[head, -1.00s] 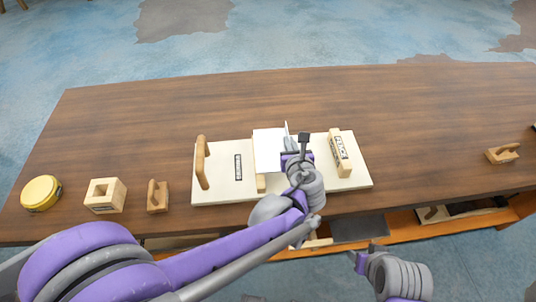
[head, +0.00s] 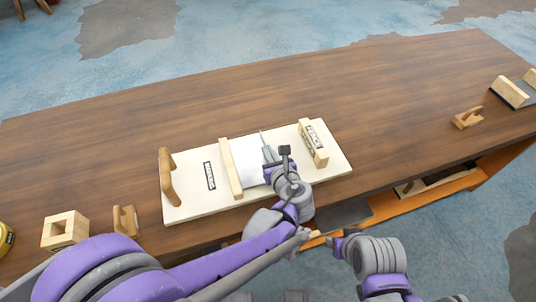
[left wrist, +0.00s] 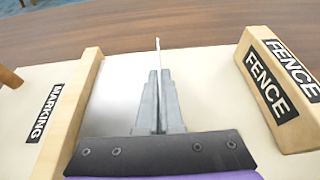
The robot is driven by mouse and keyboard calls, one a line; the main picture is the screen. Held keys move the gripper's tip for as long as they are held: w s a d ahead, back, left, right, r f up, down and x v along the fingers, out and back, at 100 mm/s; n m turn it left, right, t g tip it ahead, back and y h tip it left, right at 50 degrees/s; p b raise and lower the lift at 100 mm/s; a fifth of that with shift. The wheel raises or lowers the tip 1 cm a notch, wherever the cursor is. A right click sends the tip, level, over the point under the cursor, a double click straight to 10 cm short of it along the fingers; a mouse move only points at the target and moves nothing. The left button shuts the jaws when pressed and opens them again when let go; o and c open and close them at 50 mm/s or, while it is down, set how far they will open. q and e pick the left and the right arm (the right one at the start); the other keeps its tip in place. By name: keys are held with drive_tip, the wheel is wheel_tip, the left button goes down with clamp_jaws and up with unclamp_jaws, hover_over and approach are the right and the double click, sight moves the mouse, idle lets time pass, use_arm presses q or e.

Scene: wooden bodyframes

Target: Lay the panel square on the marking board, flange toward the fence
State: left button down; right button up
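The white panel (head: 247,161) is over the cream marking board (head: 190,204), between a wooden bar (head: 231,168) and the fence (head: 313,143). In the left wrist view the panel (left wrist: 118,90) looks flat, its left edge along the bar. I cannot tell whether it fully touches the board. Its thin upright flange (left wrist: 158,52) is on the side toward the fence, with a gap between. My left gripper (head: 269,156) is shut on the flange; its fingers (left wrist: 159,90) stand on both sides of it. My right gripper (head: 333,242) is off the table's front edge, its fingers unclear.
A wooden handle (head: 167,177) stands at the board's left end, beside the MARKING label (head: 210,175). A hollow wooden block (head: 65,230) and a small wooden piece (head: 125,219) lie to the left. Another wooden piece (head: 467,118) lies right. The table behind the board is clear.

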use_arm(q)
drive_tip(key=shift+f, duration=0.55)
drive_tip(key=shift+f, duration=0.2)
drive_tip(key=c, duration=1.1)
unclamp_jaws()
drive_tip(key=shift+r, duration=0.1)
drive_tip(key=shift+r, duration=0.1)
drive_tip(key=shift+s+d+r, duration=0.1)
drive_tip(key=shift+s+r, duration=0.05)
drive_tip(key=shift+s, duration=0.1)
drive_tip(key=p+v, duration=0.1)
drive_tip(key=v, duration=1)
drive_tip(key=shift+s, duration=0.25)
